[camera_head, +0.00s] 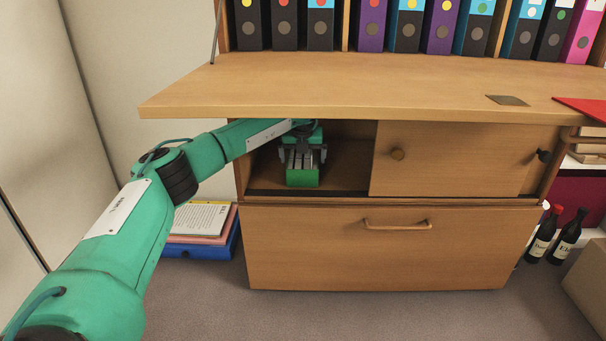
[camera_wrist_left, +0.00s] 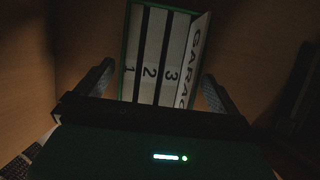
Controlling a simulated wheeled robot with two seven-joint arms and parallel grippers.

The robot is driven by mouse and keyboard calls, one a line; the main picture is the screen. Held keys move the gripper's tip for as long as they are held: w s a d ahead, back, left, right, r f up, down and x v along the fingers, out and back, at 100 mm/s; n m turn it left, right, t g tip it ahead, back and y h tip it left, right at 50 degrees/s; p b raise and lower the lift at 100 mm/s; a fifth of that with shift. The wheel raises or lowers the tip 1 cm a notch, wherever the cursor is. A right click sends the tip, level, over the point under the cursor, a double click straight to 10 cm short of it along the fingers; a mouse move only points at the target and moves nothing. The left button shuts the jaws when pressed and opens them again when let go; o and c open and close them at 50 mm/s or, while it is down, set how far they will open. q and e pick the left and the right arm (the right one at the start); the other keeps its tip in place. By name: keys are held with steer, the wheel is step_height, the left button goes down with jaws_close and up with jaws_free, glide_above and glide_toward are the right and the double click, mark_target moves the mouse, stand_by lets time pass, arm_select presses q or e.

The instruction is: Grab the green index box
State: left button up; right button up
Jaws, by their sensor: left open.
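The green index box (camera_head: 302,178) stands in the open left compartment of the cabinet, its green front facing out. In the left wrist view the box (camera_wrist_left: 158,55) shows a green rim and pale dividers marked 1, 2 and 3, plus a card whose lettering begins "GARAG". My left gripper (camera_head: 302,158) reaches into the compartment over the box. Its fingers (camera_wrist_left: 155,88) are open, one on each side of the box. I cannot tell whether they touch it. My right gripper is not in view.
The wooden flap (camera_head: 350,88) juts out above my left arm. A sliding door (camera_head: 450,160) covers the compartment's right side, and a closed drawer (camera_head: 390,250) lies below. Ring binders (camera_head: 405,30) line the shelf above. Books (camera_head: 205,222) lie at left; bottles (camera_head: 555,240) stand at right.

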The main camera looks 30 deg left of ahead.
arm_select(q)
steer(key=shift+w+a+f, duration=0.1)
steer(key=shift+f, duration=0.15)
steer(key=c, duration=1.1)
steer(key=shift+r, duration=0.1)
steer(key=shift+c, duration=0.4)
